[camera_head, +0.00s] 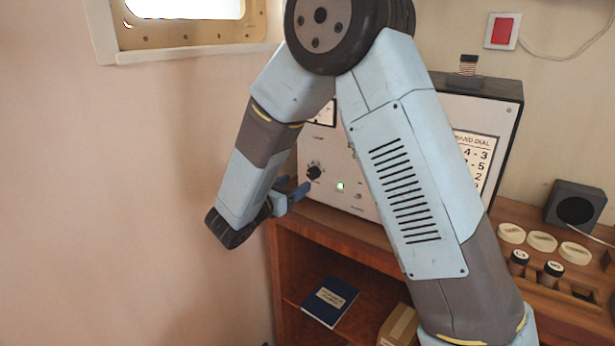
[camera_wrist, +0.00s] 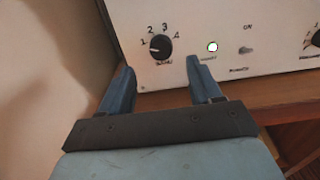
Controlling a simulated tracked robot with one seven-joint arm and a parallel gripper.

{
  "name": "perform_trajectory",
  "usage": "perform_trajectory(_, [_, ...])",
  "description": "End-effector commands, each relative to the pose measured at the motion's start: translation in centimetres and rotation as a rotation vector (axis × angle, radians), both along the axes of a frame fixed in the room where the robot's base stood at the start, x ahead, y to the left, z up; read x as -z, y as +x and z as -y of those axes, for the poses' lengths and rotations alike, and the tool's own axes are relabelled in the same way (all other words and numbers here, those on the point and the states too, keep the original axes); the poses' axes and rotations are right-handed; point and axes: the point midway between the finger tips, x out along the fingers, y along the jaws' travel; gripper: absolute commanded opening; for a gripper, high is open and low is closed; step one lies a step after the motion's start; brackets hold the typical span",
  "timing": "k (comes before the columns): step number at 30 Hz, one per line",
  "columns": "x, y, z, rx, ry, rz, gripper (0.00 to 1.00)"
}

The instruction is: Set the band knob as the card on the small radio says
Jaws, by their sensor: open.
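The band knob (camera_wrist: 160,46) is black and round, on the white radio panel (camera_wrist: 217,25), with marks 1 to 4 around its upper side. Its white pointer line faces left, near the 1. In the head view the knob (camera_head: 314,172) is at the panel's lower left. My gripper (camera_wrist: 160,70) is open and empty, its fingers below the knob on either side, apart from it. In the head view my gripper (camera_head: 292,192) is just left of the panel. A card (camera_head: 474,158) headed "BAND DIAL" is partly hidden by my arm. I cannot identify a separate small radio.
A lit green lamp (camera_wrist: 212,47) and a toggle switch (camera_wrist: 245,50) are right of the knob. The wooden shelf (camera_head: 345,235) below holds a blue book (camera_head: 329,301). A black box (camera_head: 575,208) and several round lids stand at right. A wall is close at left.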

Motion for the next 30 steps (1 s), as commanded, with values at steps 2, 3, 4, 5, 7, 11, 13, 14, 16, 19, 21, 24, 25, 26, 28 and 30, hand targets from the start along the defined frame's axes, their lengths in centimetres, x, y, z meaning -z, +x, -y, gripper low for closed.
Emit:
perform_trajectory(2, [0.0,1.2,1.0,0.003,0.0,0.0,0.64])
perform_trajectory(3, [0.0,1.7,1.5,0.003,0.0,0.0,0.64])
perform_trajectory(4, [0.0,2.1,1.8,0.003,0.0,0.0,0.64])
perform_trajectory(5, [0.0,2.5,2.1,0.003,0.0,0.0,0.64])
perform_trajectory(7, [0.0,3.4,2.7,0.003,0.0,0.0,0.64])
perform_trajectory(11, [0.0,4.7,3.7,0.003,0.001,0.001,0.64])
perform_trajectory(13, [0.0,5.1,4.1,0.002,0.001,0.001,0.64])
perform_trajectory(14, [0.0,5.3,4.2,0.002,0.0,0.0,0.64])
perform_trajectory(16, [0.0,5.6,4.4,0.002,0.001,-0.001,0.64])
perform_trajectory(19, [0.0,5.8,4.6,0.002,0.001,-0.001,0.64])
perform_trajectory(21, [0.0,5.8,4.6,0.002,0.001,-0.001,0.64])
perform_trajectory(24, [0.0,5.8,4.6,0.002,0.001,-0.001,0.64])
perform_trajectory(25, [0.0,5.8,4.6,0.002,0.001,-0.001,0.64])
perform_trajectory(26, [0.0,5.8,4.6,0.002,0.001,-0.001,0.64])
perform_trajectory(28, [0.0,5.8,4.6,0.002,0.001,-0.001,0.58])
perform_trajectory(30, [0.0,5.8,4.6,0.002,0.001,-0.001,0.51])
